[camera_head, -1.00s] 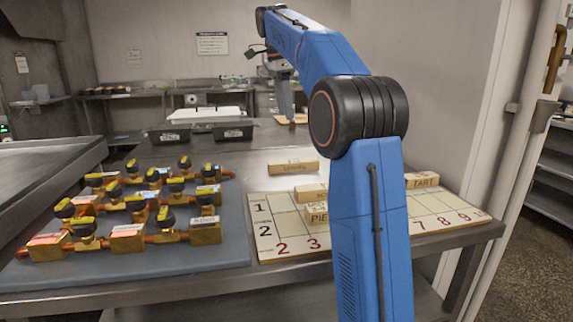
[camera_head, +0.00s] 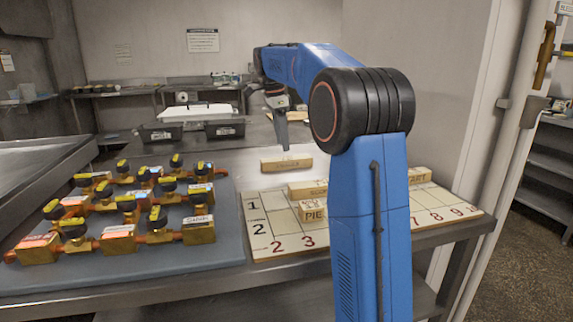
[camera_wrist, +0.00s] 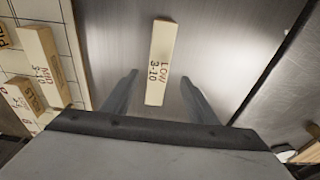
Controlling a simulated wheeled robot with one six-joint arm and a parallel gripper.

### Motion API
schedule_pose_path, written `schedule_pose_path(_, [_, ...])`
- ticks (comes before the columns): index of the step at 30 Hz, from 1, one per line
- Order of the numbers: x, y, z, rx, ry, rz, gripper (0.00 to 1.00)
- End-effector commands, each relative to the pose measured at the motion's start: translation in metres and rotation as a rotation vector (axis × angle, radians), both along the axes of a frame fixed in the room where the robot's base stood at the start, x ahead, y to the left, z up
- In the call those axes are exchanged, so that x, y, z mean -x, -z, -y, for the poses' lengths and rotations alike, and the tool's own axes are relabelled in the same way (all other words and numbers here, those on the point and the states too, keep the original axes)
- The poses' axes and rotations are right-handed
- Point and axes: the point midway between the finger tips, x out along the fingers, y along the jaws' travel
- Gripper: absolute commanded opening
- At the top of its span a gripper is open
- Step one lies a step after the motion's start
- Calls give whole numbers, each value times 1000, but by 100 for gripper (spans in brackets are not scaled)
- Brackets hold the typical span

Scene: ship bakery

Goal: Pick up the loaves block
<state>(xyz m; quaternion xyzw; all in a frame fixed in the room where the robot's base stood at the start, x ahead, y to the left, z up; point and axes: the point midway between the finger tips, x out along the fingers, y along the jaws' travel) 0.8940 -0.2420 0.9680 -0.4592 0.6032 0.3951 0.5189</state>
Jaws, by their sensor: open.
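The loaves block (camera_head: 286,164) is a pale wooden bar lying on the steel counter behind the board; its front lettering is blurred now. In the wrist view a pale bar marked "LOW 3-10" (camera_wrist: 161,60), which looks like the same block, lies lengthwise between my fingers. My gripper (camera_head: 283,147) points down just above the loaves block. In the wrist view my gripper (camera_wrist: 158,77) is open, with a finger on each side of the bar and a gap at both sides. I cannot tell exactly how high the fingertips are above the counter.
A numbered board (camera_head: 262,241) holds several lettered blocks, including a PIE block (camera_head: 313,215), close in front. A blue-grey mat (camera_head: 225,250) with brass valves lies left. Dark bins (camera_head: 160,133) stand behind.

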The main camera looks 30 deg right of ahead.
Motion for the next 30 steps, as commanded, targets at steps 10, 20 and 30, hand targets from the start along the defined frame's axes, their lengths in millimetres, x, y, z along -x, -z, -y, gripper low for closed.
schedule_pose_path(10, [5,32,8,0,1,-2,53])
schedule_pose_path(20, [5,54,11,0,0,1,53])
schedule_pose_path(30, [5,54,11,0,0,0,8])
